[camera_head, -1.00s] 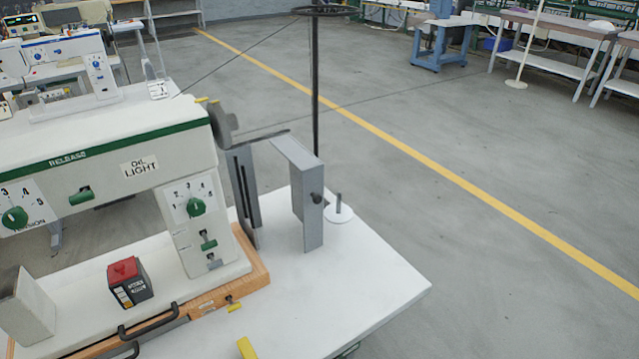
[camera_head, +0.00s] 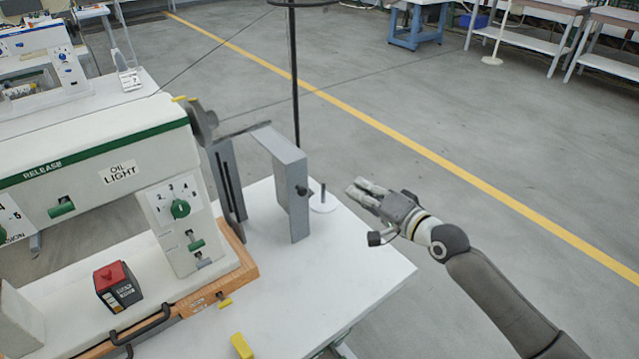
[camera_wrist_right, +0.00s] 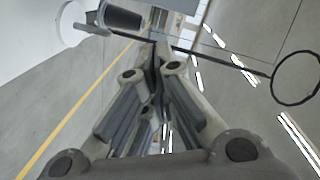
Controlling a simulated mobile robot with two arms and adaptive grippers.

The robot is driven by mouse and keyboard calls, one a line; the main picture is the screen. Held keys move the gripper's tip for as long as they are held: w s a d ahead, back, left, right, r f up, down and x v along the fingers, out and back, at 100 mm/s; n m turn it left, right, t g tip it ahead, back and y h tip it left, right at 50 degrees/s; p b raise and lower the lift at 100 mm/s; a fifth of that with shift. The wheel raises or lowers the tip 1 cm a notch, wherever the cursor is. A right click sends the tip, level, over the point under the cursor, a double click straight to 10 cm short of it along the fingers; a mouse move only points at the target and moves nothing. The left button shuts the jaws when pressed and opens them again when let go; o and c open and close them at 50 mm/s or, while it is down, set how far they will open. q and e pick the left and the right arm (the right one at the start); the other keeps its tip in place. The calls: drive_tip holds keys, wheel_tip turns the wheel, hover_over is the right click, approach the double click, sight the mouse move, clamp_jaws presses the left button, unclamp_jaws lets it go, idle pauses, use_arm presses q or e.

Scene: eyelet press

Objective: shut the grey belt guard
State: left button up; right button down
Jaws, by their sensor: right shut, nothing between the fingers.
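The grey belt guard (camera_head: 287,185) stands open at the right end of the white machine, swung out from the slotted grey plate (camera_head: 228,185) with a gap between them. A dark knob sits on its right-hand face. My right gripper (camera_head: 360,190) is to the right of the guard, apart from it, with its fingers pointing left toward it. In the right wrist view the fingers (camera_wrist_right: 154,75) are closed together and empty, and part of the guard with its dark knob (camera_wrist_right: 122,17) shows beyond the tips. My left gripper is not in view.
A thin dark pole (camera_head: 295,90) stands behind the guard. A white disc with a short spindle (camera_head: 322,198) is just right of it. A black box with a red top (camera_head: 115,288) sits on the machine bed. The white table's (camera_head: 345,265) front right area is clear.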

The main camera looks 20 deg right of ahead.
drive_tip(key=w+a+f+p, duration=0.3)
drive_tip(key=w+a, duration=0.4)
drive_tip(key=shift+w, duration=0.3)
drive_tip(key=shift+d, duration=0.1)
idle(0.3)
